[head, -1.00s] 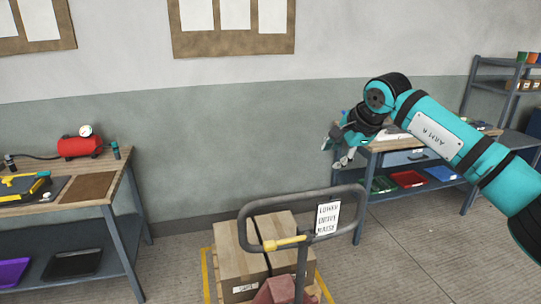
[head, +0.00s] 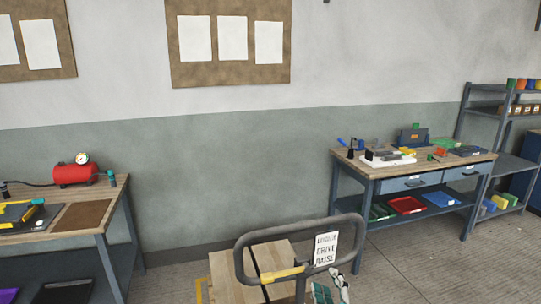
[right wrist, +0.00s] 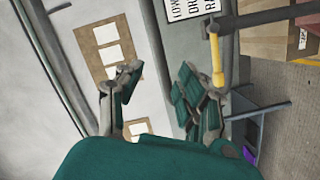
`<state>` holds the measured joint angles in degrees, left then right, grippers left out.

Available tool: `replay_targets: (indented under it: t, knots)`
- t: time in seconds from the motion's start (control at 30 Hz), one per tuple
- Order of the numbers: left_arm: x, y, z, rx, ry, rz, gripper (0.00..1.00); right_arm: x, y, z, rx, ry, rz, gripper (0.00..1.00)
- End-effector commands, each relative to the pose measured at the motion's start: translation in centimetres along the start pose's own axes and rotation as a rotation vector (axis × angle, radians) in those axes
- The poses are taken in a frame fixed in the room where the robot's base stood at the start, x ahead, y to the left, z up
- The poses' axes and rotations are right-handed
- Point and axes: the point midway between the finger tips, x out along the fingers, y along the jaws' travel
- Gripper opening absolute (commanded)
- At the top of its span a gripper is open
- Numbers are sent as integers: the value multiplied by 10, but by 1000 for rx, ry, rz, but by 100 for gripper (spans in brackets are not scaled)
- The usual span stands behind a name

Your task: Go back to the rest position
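My right gripper (head: 331,291) shows at the bottom edge of the head view, just right of the pallet truck's handle, partly cut off. In the right wrist view my right gripper (right wrist: 158,92) has its two teal and grey fingers spread apart, with nothing between them. Whether it touches the handle, I cannot tell; it appears apart from it. My left arm and left gripper are not in view.
The pallet truck's grey handle (head: 240,262) bears a sign (head: 326,249) and stands before cardboard boxes (head: 226,277). A bench (head: 119,197) with a red compressor (head: 75,174) is at left. Another bench (head: 350,163) and a shelf rack (head: 465,112) stand at right.

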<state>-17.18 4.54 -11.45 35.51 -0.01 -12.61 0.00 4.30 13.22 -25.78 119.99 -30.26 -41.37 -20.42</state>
Motion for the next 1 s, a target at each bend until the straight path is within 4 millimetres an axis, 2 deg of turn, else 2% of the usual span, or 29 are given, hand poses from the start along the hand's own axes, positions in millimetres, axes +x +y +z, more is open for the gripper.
replay_targets:
  t: [0.03, 0.1, 0.23, 0.4, 0.7, 0.8, 1.0]
  knots:
    - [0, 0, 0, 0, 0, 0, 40, -20, -21, 28, 110, -101, -77, 38]
    - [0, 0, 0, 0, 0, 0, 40, -49, -49, 64, 257, -246, -179, 38]
    - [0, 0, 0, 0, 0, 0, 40, -111, -93, 111, 470, -486, -338, 38]
    - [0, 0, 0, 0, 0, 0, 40, -177, -127, 139, 636, -705, -473, 38]
    - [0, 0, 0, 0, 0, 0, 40, -270, -157, 157, 803, -984, -633, 38]
    - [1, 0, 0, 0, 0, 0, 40, -293, -167, 160, 839, -1057, -673, 38]
    - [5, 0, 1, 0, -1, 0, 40, -274, -215, 187, 827, -1065, -683, 38]
